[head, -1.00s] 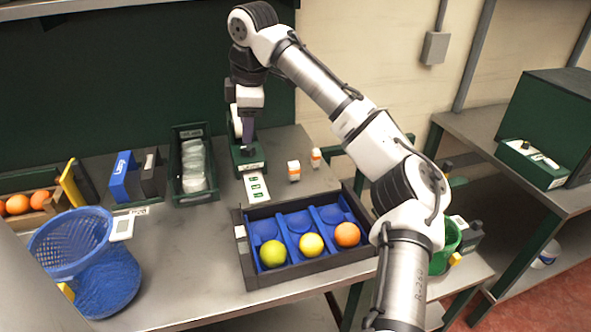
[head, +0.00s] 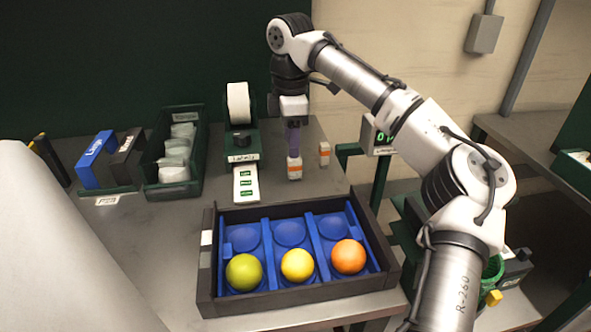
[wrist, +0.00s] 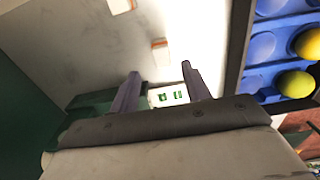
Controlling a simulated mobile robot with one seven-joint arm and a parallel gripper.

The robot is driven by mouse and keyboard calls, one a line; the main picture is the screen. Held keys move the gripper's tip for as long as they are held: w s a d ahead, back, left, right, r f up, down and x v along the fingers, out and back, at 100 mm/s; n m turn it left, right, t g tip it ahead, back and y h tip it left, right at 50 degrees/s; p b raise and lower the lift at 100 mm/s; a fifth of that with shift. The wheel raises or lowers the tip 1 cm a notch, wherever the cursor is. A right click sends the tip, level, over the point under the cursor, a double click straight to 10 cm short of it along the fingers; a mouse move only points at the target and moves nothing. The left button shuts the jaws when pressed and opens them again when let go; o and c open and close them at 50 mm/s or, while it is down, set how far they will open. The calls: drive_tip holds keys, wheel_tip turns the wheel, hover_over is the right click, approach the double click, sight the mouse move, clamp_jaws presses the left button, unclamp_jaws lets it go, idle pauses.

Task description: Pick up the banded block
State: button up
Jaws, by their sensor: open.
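Two white blocks with orange bands stand upright on the bench; I cannot tell which one the task means. The nearer banded block (head: 294,169) is right below my gripper (head: 293,154) in the head view. The other banded block (head: 324,153) stands a little to the right and farther back. In the wrist view my gripper (wrist: 160,69) is open and empty. There the nearer block (wrist: 160,52) shows just beyond the gap between the fingertips, and the other block (wrist: 120,5) is at the top edge. Whether the fingers touch the nearer block cannot be told.
A label dispenser (head: 243,150) with a white strip stands left of the blocks. A black-framed tray (head: 205,283) with blue pockets holds three fruits in front. A green bin (head: 150,172) of packets is farther left. Bare bench lies around the blocks.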

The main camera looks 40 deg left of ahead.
sight(294, 167)
drive_tip(key=f, duration=0.7)
drive_tip(key=shift+w+d+f+p, duration=0.1)
drive_tip(key=shift+d+f+p, duration=0.15)
drive_tip(key=shift+d+p, duration=0.1)
clamp_jaws()
